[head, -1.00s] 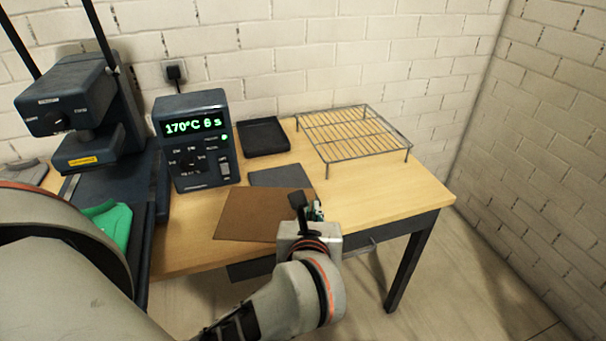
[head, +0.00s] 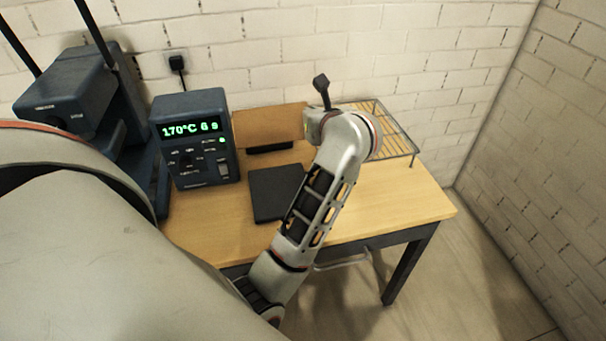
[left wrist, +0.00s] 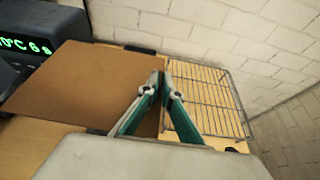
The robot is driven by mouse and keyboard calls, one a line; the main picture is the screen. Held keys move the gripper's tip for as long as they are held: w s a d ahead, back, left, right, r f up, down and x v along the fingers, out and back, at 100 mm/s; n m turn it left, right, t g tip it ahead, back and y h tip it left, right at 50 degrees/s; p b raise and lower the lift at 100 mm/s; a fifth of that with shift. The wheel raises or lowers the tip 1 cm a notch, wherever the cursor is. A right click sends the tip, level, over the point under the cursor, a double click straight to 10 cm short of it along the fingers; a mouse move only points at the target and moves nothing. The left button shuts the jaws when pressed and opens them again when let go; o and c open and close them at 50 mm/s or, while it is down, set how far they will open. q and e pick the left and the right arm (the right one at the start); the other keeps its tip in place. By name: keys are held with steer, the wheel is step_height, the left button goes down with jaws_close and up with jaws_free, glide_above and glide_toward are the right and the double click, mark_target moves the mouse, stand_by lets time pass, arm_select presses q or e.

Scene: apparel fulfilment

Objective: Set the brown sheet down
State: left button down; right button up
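The brown sheet (head: 268,126) is a thin flat rectangle above the black tray at the back of the table, hiding most of it. In the left wrist view the sheet (left wrist: 85,85) fills the left half. My left gripper (left wrist: 161,80) has its two green-sided fingers closed on the sheet's right edge. In the head view my left gripper (head: 308,124) is at the sheet's right side, its fingertips mostly hidden by the wrist. The gap between sheet and tray is hard to judge. My right gripper is not in view.
The black tray (head: 270,149) shows only its front edge. A dark pad (head: 272,193) lies bare on the table. The wire rack (head: 397,140) stands to the right, partly behind my wrist. The control box (head: 195,140) and heat press (head: 75,95) stand left. The table's right front (head: 400,205) is clear.

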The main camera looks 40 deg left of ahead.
arm_select(q)
step_height(320, 180, down, 19)
steer(key=b, duration=0.5)
steer(key=shift+r+b, duration=0.15)
steer(key=shift+b, duration=0.25)
steer(key=shift+f+b, duration=0.35)
steer(key=shift+f, duration=0.1)
step_height(320, 180, down, 4)
steer(key=b, duration=0.2)
steer(key=shift+b, duration=0.35)
steer(key=shift+r, duration=0.15)
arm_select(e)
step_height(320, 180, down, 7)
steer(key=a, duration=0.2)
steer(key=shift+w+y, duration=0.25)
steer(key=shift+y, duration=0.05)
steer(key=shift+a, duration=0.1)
arm_select(q)
steer(key=shift+f, duration=0.25)
steer(key=c, duration=2.3)
jaws_free()
steer(key=shift+r, duration=0.1)
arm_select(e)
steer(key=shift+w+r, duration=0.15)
